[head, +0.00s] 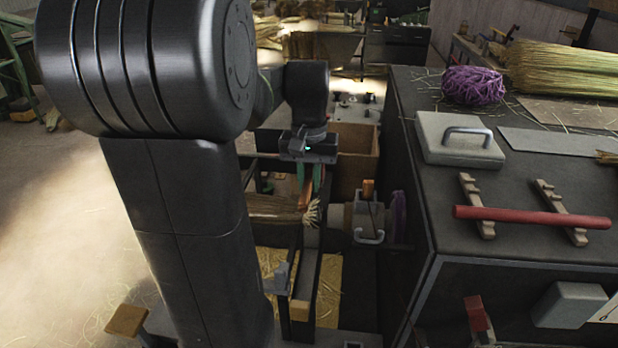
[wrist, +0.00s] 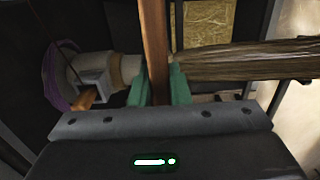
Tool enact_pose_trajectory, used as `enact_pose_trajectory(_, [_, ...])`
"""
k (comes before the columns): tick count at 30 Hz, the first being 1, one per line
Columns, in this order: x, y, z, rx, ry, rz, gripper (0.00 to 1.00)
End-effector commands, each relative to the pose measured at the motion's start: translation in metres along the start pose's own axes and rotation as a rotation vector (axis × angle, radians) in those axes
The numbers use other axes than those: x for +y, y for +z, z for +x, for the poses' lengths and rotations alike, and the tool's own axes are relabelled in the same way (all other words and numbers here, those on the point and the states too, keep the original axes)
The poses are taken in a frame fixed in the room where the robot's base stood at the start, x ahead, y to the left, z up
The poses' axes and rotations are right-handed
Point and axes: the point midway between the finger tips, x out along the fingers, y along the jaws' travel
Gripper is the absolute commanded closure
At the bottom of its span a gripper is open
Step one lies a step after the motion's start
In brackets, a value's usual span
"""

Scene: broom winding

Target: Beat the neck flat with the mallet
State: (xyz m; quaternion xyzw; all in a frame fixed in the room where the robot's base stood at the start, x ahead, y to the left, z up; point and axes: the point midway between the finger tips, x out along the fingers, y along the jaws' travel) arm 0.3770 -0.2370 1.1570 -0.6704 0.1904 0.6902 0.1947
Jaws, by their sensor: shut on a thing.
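My gripper (head: 309,180) has green fingers shut on a brown wooden handle, taken to be the mallet (head: 306,192). In the wrist view the mallet's handle (wrist: 154,40) runs up between the fingers (wrist: 160,92); its head cannot be made out. The broom (head: 270,208) is a straw bundle lying level, with frayed ends at its right close below the gripper. In the wrist view its brown straw (wrist: 245,62) narrows toward the handle, which crosses in front of the neck. Whether mallet and neck touch cannot be told.
A pale cylindrical holder with a metal clamp (head: 368,222) and purple cord (head: 398,215) stands right of the bundle. The dark workbench (head: 412,200) is close on the right, carrying a purple cord ball (head: 473,85), a handled metal block (head: 458,140) and a red bar (head: 530,217).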

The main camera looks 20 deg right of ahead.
Motion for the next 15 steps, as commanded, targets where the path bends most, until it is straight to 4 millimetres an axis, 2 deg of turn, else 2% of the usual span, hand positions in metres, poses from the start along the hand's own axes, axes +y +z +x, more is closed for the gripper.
enact_pose_trajectory(2, [0.000, 0.000, -0.001, 0.001, 0.000, 0.000, 1.00])
enact_pose_trajectory(5, [0.000, 0.000, 0.009, 0.000, 0.000, 0.000, 1.00])
enact_pose_trajectory(15, [0.000, -0.002, 0.089, -0.002, 0.000, 0.000, 1.00])
